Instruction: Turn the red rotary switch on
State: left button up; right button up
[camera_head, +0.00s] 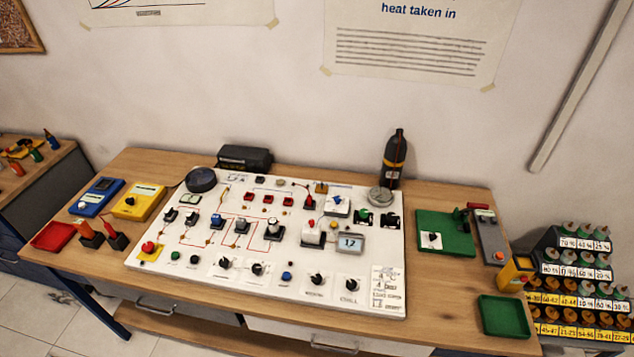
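A white panel (370,255) lies on the wooden table, covered with switches, knobs and drawn circuit lines. A red round knob (149,247) sits on a yellow square base at its front left corner. A small red-topped part (310,224) stands on a white block right of the middle, and another red part (310,202) sits on a dark base behind it. Several small red blocks (268,199) are in a row near the back. I cannot tell which is the red rotary switch, or its setting. Neither of my grippers shows.
Black knobs (317,279) line the panel's front edge. A dark bottle (394,160) stands at the back right. A green board (446,236) and green tray (504,316) lie on the right; yellow (139,201) and blue (97,197) meters and a red tray (53,236) lie on the left.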

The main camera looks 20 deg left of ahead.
aim_at(148, 247)
jog(key=u, duration=2.2)
jog(key=i+j+z, duration=0.6)
jog(key=i+l, duration=0.05)
